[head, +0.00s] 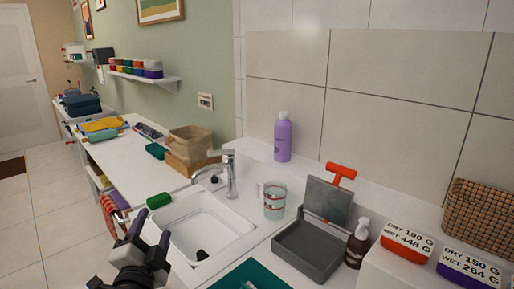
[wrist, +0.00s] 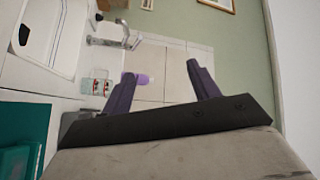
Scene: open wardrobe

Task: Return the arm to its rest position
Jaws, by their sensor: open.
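My gripper (head: 152,228) shows at the lower left of the head view, raised in front of the white sink. Its two dark purple fingers are spread apart with nothing between them. In the wrist view, my gripper (wrist: 163,74) is also open and empty, with the tiled wall and a purple bottle (wrist: 142,79) in the background. The rest of my arm is mostly out of frame.
The white sink (head: 222,241) with its tap (head: 231,175) lies just beyond my gripper. A glass (head: 273,200), a grey open box (head: 307,250) and a brown bottle (head: 357,245) stand to its right. Open floor (head: 45,225) lies at the left.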

